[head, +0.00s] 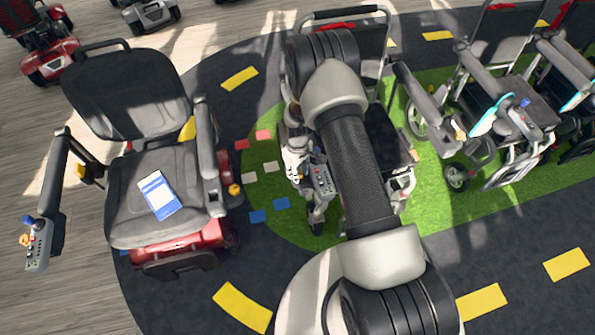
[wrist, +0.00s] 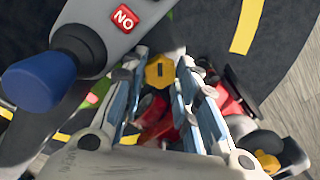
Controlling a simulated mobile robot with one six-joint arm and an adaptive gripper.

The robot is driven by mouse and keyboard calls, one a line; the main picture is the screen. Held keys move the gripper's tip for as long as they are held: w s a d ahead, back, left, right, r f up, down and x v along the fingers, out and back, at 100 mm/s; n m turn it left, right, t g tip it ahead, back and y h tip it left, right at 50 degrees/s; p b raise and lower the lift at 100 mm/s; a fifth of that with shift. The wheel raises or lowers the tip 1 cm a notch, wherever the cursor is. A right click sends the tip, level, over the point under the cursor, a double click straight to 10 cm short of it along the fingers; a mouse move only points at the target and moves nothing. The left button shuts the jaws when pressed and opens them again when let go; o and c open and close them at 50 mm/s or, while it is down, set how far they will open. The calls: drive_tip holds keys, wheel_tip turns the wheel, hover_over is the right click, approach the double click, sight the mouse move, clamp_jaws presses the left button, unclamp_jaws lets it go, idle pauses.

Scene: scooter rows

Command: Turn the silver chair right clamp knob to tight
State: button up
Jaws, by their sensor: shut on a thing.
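The silver chair (head: 388,135) stands on the green patch in the head view, largely hidden behind my arm. Its grey control box (head: 322,182) shows beside my arm. In the wrist view a grey control box (wrist: 100,25) has a blue joystick knob (wrist: 32,84) and a red "NO" label. A yellow clamp knob (wrist: 160,72) with a short dark mark sits between my fingertips, just beside that box. My gripper (wrist: 158,82) is shut on this knob; it also shows in the head view (head: 293,168), small and partly hidden.
A red-based chair (head: 145,145) stands at left, with a blue-and-white card (head: 158,194) on its seat and a yellow knob (head: 235,190) on its armrest. More wheelchairs (head: 510,110) stand close at right. Dark floor lies open in front.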

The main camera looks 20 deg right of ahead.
drive_tip(key=m, duration=0.4)
drive_tip(key=shift+m+b, duration=0.4)
drive_tip(key=m, duration=0.4)
drive_tip(key=shift+m+b, duration=0.3)
drive_tip(key=shift+b, duration=0.05)
drive_tip(key=o, duration=1.1)
drive_tip(key=shift+c, duration=0.2)
drive_tip(key=shift+r, duration=4)
drive_tip(key=shift+a, duration=0.1)
